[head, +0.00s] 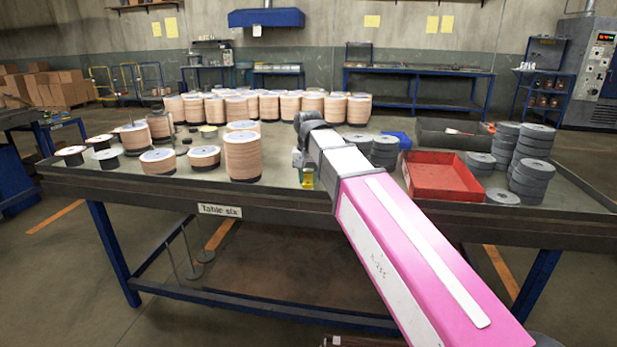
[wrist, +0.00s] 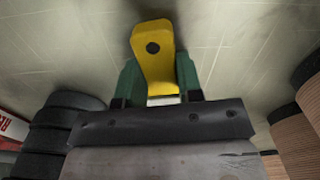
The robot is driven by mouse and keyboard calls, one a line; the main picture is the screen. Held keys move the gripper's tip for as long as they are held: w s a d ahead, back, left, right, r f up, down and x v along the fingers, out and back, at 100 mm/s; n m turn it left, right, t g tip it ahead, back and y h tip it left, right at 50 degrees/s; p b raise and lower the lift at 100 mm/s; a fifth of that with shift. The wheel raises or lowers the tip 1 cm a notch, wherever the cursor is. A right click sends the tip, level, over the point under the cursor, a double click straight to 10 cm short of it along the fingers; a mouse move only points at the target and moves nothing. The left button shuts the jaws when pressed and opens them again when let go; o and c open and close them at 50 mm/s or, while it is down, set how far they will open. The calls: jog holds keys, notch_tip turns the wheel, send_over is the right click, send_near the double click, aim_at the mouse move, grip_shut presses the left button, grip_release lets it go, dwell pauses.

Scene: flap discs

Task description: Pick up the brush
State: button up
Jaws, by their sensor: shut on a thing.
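My gripper (wrist: 160,88) is shut on the brush (wrist: 153,65), whose yellow, rounded handle end with a dark round hole shows in the wrist view. The green fingers press on both sides of it. The brush's bristles are hidden in the wrist view. In the head view my gripper (head: 307,176) is over the middle of the table, mostly hidden by my pink and white arm. I cannot tell there whether the brush touches the tabletop.
The table (head: 130,178) carries stacks of tan discs (head: 243,160) left of my gripper and grey disc stacks (head: 530,178) at the right. A red tray (head: 440,180) and a dark grey bin (head: 445,138) stand right of my arm. A blue item (head: 398,138) lies behind the grey stacks.

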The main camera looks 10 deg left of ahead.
aim_at(308, 178)
jog(key=shift+r, duration=0.1)
notch_tip(308, 178, up, 4)
jog(key=shift+f, duration=0.2)
jog(key=s+a+r, duration=0.5)
jog(key=s+r, duration=0.2)
jog(key=s, duration=0.3)
jog(key=shift+s+a, duration=0.2)
jog(key=shift+w+r, duration=0.1)
